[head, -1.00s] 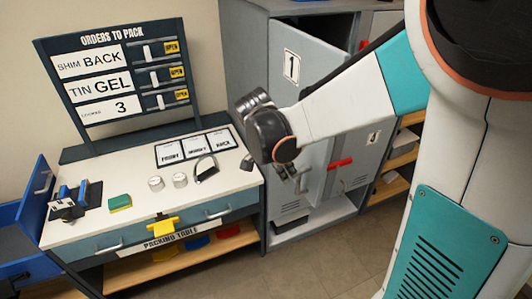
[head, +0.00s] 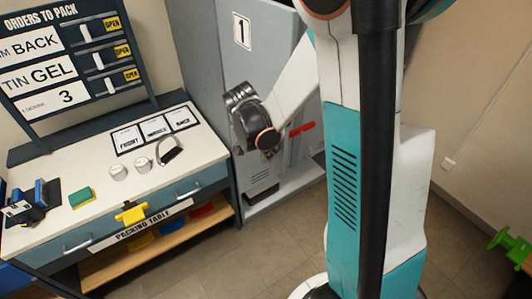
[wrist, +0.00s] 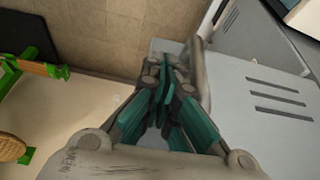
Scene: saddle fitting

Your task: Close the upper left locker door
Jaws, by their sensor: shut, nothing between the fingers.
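The upper left locker door (head: 262,50) is the grey panel with the number 1 label. In the head view now its upper part is cut off and my arm covers its right side, so how far it stands open cannot be told. My gripper (head: 269,154) hangs low in front of the lockers, below the label. In the wrist view my gripper's teal fingers (wrist: 170,75) are together and empty. A grey slotted locker panel (wrist: 265,85) is beside and behind them; which door it is, I cannot tell.
A red handle (head: 302,128) shows on a lower locker door. The packing table (head: 100,205) stands left of the lockers, with a yellow clip (head: 131,213) at its front edge. The tiled floor (head: 240,255) in front is clear. A green object (head: 510,243) is at the far right.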

